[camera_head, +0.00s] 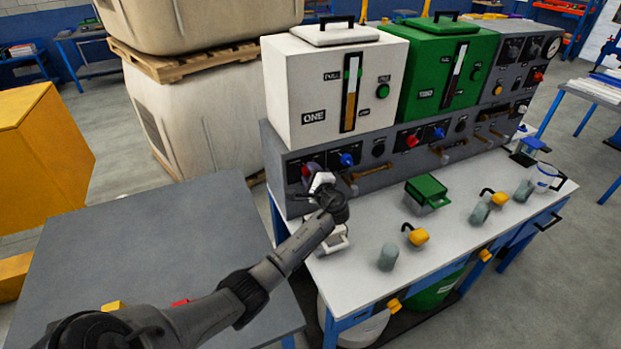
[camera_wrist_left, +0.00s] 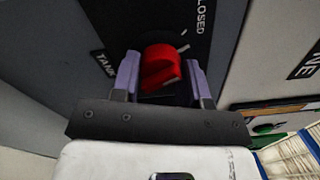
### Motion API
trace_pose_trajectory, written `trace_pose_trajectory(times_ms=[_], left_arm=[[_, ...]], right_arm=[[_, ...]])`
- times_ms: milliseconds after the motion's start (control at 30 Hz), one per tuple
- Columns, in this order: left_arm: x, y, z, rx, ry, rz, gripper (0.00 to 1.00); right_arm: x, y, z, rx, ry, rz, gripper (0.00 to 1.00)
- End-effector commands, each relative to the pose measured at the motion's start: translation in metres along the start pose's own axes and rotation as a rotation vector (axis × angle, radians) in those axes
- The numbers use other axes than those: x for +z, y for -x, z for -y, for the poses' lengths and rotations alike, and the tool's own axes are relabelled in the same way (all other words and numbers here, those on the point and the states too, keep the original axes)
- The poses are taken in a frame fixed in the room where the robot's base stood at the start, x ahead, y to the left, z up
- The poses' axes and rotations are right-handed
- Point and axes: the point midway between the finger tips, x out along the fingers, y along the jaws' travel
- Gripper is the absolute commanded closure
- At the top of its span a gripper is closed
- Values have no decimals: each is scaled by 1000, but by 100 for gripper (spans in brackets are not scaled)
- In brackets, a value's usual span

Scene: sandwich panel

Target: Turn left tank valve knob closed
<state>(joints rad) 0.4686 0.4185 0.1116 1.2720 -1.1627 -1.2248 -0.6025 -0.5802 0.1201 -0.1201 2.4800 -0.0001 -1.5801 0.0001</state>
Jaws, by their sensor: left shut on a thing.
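The left tank valve knob is red and sits on a dark label plate on the grey panel, below the white tank ONE (camera_head: 300,85). In the left wrist view the red knob (camera_wrist_left: 160,66) lies between the two purple-grey fingers of my left gripper (camera_wrist_left: 161,80). The gripper is shut on the knob. The word CLOSED (camera_wrist_left: 204,15) is on the plate to the upper right of the knob, and TANK is at left. In the head view my left gripper (camera_head: 310,178) is at the panel's left end and mostly covers the knob. My right gripper is not in view.
A blue knob (camera_head: 346,159) is just right of my left gripper, and a brass handle (camera_head: 363,173) is below it. A white container stands under my wrist. A green box (camera_head: 427,192), yellow padlock-like pieces and grey cylinders are on the white bench top (camera_head: 345,275).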

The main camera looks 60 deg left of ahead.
Motion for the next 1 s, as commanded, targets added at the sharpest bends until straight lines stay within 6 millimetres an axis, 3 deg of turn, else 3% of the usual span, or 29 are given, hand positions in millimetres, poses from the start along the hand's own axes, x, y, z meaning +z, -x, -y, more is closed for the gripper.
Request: trace_pose_trajectory(times_ms=[433, 1000], left_arm=[[-1, 0, -1, 1, 290, -1, 82], [0, 0, 1, 1, 376, 0, 82]], right_arm=[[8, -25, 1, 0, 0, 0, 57], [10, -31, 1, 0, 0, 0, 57]])
